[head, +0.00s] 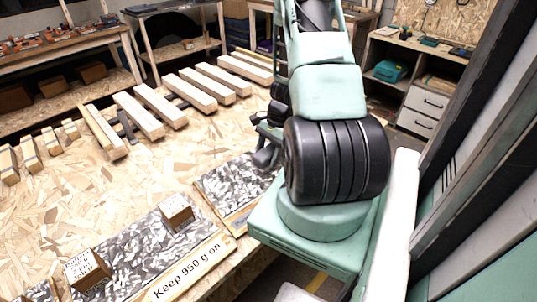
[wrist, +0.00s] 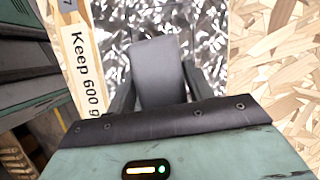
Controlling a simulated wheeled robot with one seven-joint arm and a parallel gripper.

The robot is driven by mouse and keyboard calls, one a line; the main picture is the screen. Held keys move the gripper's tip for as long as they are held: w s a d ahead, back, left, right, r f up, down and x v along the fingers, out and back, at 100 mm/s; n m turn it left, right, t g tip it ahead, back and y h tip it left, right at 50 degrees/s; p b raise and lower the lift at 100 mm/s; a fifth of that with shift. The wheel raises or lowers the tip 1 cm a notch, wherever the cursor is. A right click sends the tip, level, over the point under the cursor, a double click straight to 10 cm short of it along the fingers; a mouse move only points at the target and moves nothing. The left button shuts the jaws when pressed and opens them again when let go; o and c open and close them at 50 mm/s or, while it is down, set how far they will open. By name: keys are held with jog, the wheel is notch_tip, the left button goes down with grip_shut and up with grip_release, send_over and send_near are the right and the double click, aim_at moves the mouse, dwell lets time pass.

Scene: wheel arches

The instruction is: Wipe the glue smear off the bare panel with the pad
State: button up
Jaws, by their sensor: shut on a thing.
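My gripper (wrist: 158,88) is shut on a dark grey pad (wrist: 157,66), which sits between its two black fingers in the wrist view. The pad is over a mottled grey-and-white panel (wrist: 205,20); I cannot tell whether it touches it. In the head view my gripper (head: 266,150) is at the far end of the panel (head: 228,188) that has no blocks on its visible part, and my arm hides some of it. I cannot make out a glue smear against the mottled pattern; the pad may cover it.
Several pale beams (head: 160,106) lie farther back. Chipboard (head: 130,190) left of the panels is clear.

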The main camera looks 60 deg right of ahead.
aim_at(267, 151)
jog(key=shift+w+r+p, duration=0.15)
jog(key=shift+r+p, duration=2.4)
jog(key=shift+r, duration=1.1)
jog(key=shift+f, duration=0.1)
